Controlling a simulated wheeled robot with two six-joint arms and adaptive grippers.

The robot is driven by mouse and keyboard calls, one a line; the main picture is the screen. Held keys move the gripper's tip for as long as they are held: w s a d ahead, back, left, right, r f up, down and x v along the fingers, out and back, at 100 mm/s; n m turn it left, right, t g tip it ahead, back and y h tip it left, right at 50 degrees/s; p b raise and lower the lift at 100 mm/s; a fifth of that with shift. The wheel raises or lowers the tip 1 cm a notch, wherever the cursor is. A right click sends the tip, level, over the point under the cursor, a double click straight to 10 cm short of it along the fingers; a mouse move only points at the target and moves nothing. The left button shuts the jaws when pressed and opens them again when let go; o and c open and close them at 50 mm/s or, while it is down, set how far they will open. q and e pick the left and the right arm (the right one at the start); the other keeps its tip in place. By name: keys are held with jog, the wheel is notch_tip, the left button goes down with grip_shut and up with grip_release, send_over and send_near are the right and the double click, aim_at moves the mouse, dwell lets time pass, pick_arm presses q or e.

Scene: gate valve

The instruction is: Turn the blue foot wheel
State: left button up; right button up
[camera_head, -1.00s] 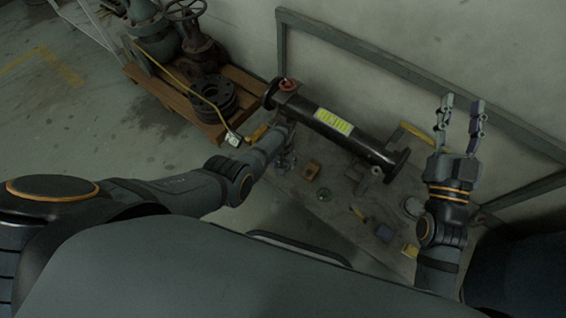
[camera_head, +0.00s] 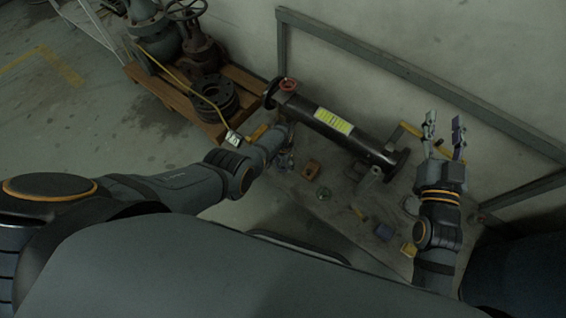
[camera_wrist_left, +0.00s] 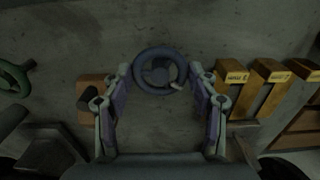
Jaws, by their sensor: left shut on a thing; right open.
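The blue foot wheel (camera_wrist_left: 160,72) shows in the left wrist view as a dark blue-grey ring with a hub, upper centre, between my left fingers. My left gripper (camera_head: 284,158) is shut on the wheel, with one finger at each side of the rim. In the head view the gripper is small and dark beside the bench's left end, and I cannot make out the wheel there. My right gripper (camera_head: 444,137) is open and empty, fingers pointing up, near the wall at the right.
A dark pipe (camera_head: 360,146) with a yellow label lies across the bench (camera_head: 335,212). Small blocks lie on it, including an orange one (camera_head: 311,169) and a blue one (camera_head: 384,232). A pallet (camera_head: 244,84) with old valves stands at the upper left. A rail (camera_head: 400,66) runs along the wall.

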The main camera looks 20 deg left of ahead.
aim_at(283, 165)
pick_arm(q)
jog(key=shift+s, duration=0.1)
dwell(0.3)
jog(key=o, duration=1.1)
jog(key=shift+o, duration=0.2)
notch_tip(283, 165, up, 12)
